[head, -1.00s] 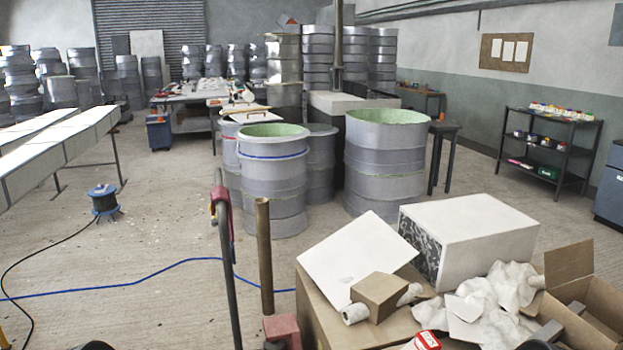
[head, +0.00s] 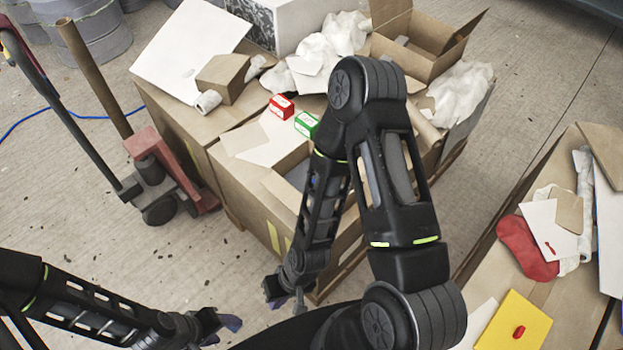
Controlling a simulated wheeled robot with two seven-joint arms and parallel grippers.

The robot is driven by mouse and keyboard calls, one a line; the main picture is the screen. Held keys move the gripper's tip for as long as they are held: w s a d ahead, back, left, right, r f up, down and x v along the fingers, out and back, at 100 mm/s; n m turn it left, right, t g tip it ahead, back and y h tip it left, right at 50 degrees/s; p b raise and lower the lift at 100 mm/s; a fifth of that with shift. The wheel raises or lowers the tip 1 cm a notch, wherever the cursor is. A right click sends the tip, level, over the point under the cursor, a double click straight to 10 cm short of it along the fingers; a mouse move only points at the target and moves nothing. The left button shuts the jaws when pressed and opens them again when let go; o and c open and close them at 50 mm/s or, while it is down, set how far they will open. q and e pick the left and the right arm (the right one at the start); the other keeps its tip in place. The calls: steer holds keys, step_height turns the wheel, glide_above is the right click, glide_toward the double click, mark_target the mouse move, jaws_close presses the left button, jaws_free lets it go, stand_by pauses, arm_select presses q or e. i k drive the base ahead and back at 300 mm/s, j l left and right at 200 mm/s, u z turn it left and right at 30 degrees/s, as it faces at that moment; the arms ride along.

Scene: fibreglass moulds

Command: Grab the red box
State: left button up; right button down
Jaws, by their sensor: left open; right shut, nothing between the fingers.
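The small red box (head: 281,107), with white markings, lies on top of the cardboard boxes in the upper middle of the head view. A similar green box (head: 306,124) lies just right of it and nearer. My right gripper (head: 280,298) points down in front of the boxes, well below the red box in the picture, shut and empty. My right arm's links stand just right of the green box. My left gripper (head: 226,326) is open and empty near the bottom edge, far from the red box.
A white panel (head: 188,50), a small brown box (head: 222,79) and crumpled white sheets (head: 333,42) lie around the red box. An open carton (head: 415,45) stands behind. A red pallet jack (head: 165,180) is at left. Another cluttered box (head: 540,275) stands at right.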

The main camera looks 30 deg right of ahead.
mark_target(282, 106)
steer(key=z, duration=1.1)
steer(key=i+j+z, duration=0.1)
steer(key=j+z, duration=0.2)
steer(key=z, duration=0.2)
steer(key=j+z, duration=0.3)
steer(key=z, duration=0.2)
steer(key=j+z, duration=0.35)
steer(key=z, duration=0.15)
steer(key=k+j+z, duration=0.1)
steer(key=j+z, duration=0.2)
steer(key=z, duration=0.2)
steer(key=k+j+z, duration=0.1)
steer(key=j, duration=0.3)
steer(key=k+j, duration=0.25)
steer(key=j, duration=0.15)
steer(key=k+j+z, duration=0.15)
steer(key=j, duration=0.25)
steer(key=k+j, duration=0.25)
steer(key=j, duration=0.15)
steer(key=i+j, duration=0.4)
steer(key=j+z, duration=0.05)
